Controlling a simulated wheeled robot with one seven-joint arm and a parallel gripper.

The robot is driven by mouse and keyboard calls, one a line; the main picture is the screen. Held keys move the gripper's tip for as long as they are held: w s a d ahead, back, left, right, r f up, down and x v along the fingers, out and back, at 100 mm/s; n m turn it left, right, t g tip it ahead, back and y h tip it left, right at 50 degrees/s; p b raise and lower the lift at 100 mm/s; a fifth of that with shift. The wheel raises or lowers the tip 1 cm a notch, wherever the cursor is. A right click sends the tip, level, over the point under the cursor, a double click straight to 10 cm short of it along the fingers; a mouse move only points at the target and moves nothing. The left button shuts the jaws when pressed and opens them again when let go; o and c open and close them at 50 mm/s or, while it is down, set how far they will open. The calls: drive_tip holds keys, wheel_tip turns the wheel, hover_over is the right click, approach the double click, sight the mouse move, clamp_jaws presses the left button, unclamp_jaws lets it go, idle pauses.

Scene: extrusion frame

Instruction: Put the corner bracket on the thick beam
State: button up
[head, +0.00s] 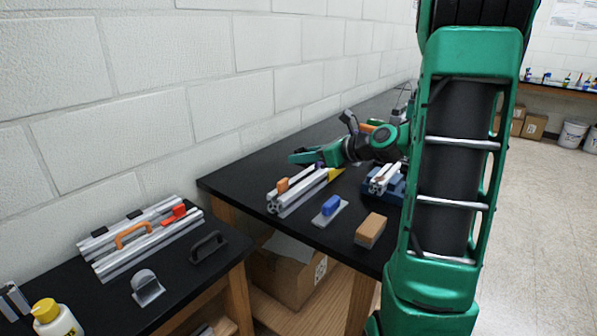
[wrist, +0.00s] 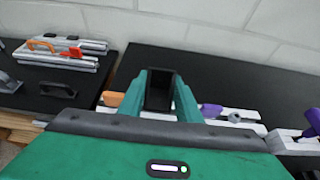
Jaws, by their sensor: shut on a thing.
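My gripper (head: 305,159) reaches over the right-hand bench from the right. In the wrist view its green fingers (wrist: 160,95) are shut on a dark, squarish piece (wrist: 160,92), seemingly the corner bracket. In the head view the fingers largely hide this piece. A thick silver slotted beam (head: 300,194) lies on the bench just below and in front of the gripper, with an orange piece (head: 283,184) on its near end. In the wrist view the beam is partly hidden behind my gripper. I cannot tell whether the held piece touches it.
A blue fixture (head: 385,190) holding a profile stands right of the beam. A blue-handled plate (head: 330,210) and an orange-tan block (head: 370,230) lie in front. The left bench carries profiles with an orange handle (head: 132,235) and a black handle (head: 208,247). A white wall runs behind.

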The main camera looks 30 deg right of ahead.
sight(302, 177)
drive_tip(key=w+f, duration=0.1)
drive_tip(key=w+d+f, duration=0.1)
drive_tip(key=w, duration=0.1)
drive_tip(key=shift+d+f, duration=0.1)
drive_tip(key=shift+d, duration=0.1)
drive_tip(key=shift+s+f, duration=0.1)
drive_tip(key=shift+f, duration=1.8)
drive_tip(key=o, duration=1)
drive_tip(key=shift+f, duration=0.15)
